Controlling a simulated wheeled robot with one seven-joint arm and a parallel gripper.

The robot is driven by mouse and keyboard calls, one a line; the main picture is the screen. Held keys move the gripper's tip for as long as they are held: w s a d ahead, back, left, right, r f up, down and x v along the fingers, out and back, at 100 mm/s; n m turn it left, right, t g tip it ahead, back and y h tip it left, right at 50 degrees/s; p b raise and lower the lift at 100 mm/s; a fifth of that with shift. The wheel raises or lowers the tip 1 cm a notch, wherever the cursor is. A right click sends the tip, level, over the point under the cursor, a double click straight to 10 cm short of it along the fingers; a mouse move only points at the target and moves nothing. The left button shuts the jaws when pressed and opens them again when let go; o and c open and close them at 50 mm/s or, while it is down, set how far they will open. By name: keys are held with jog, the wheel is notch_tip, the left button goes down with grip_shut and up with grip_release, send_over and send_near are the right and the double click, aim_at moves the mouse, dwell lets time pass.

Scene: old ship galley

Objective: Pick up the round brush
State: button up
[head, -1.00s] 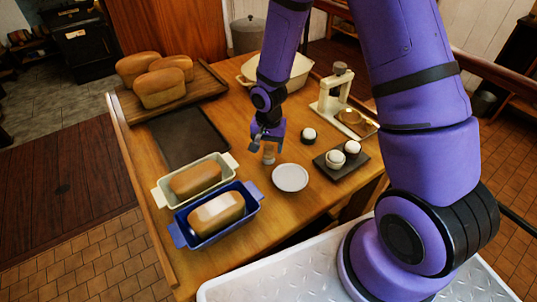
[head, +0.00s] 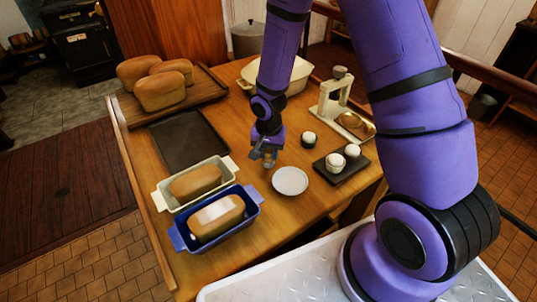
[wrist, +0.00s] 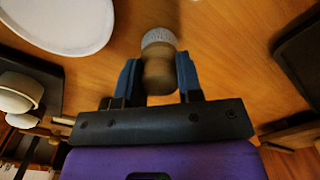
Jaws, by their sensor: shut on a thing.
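The round brush (wrist: 159,66) has a brownish handle and a pale, bristly round end. In the wrist view it sits between the two blue fingers of my gripper (wrist: 158,76), which are shut on its handle. In the head view the brush (head: 269,160) shows as a small piece below my gripper (head: 263,151), just left of the white plate (head: 290,181). I cannot tell whether the brush touches the table or is slightly above it.
Loaf pans in cream (head: 160,196) and blue (head: 182,236) stand front left. A dark tray (head: 190,138) lies behind them. A small dark slab (head: 347,176) with two white-topped cups and a cream scale (head: 331,100) stand at right. Bare wood surrounds the plate.

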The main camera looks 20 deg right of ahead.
aim_at(268, 150)
jog(key=shift+r, duration=4.95)
jog(key=shift+o, duration=1.4)
jog(key=shift+c, duration=0.7)
